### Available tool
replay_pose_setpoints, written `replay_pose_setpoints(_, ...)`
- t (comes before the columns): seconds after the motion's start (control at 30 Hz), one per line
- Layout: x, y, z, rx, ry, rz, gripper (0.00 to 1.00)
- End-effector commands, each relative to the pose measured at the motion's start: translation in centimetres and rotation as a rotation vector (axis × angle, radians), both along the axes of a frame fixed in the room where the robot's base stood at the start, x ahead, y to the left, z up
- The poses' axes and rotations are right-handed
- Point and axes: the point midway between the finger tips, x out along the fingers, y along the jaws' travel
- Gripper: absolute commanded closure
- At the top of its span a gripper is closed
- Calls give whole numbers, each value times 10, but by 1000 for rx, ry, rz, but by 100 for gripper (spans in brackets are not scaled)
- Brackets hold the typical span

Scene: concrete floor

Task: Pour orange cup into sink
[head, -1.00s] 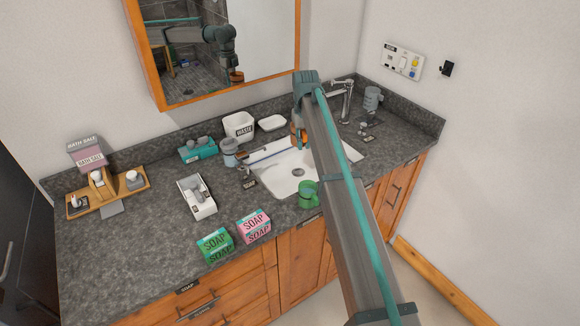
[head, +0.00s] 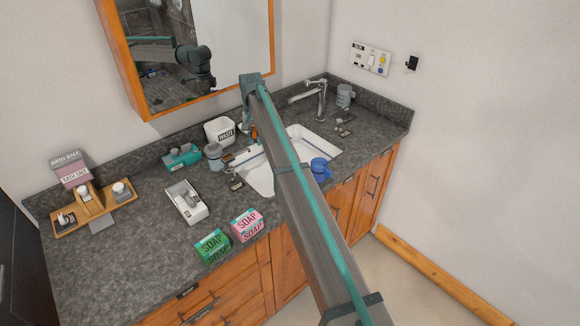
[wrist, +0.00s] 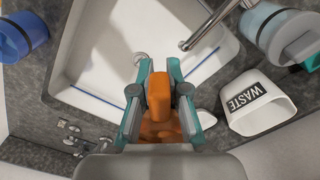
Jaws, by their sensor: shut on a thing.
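My gripper (wrist: 158,92) is shut on the orange cup (wrist: 160,120) in the wrist view, with one finger on each side of it. The cup's opening is not visible, so its tilt and contents cannot be told. The white sink (wrist: 90,65) shows beyond the cup in the wrist view. In the head view, the sink (head: 261,180) is partly covered by my arm. A sliver of the orange cup (head: 254,133) shows by my gripper near the sink's back edge, beside the waste bin.
A white waste bin (wrist: 258,115) stands close to the right of my gripper. A chrome tap (head: 320,100) stands behind the sink. A blue cup (head: 321,169) sits at the sink's front. Soap boxes (head: 246,225) and a wooden tray (head: 95,208) lie left on the counter.

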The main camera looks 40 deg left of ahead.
Motion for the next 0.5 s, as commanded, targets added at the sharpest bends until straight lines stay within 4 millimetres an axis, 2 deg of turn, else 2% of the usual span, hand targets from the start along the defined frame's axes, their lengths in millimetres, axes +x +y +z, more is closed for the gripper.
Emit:
replay_pose_setpoints(0.13, 0, 0, -1, 1, 1, 2, 100)
replay_pose_setpoints(0.27, 0, -2, -23, 14, 10, 2, 100)
replay_pose_setpoints(0.37, 1, -5, -53, 34, 24, 2, 100)
replay_pose_setpoints(0.47, 2, -7, -94, 67, 46, 1, 100)
replay_pose_setpoints(0.5, 3, -8, -113, 82, 55, 1, 100)
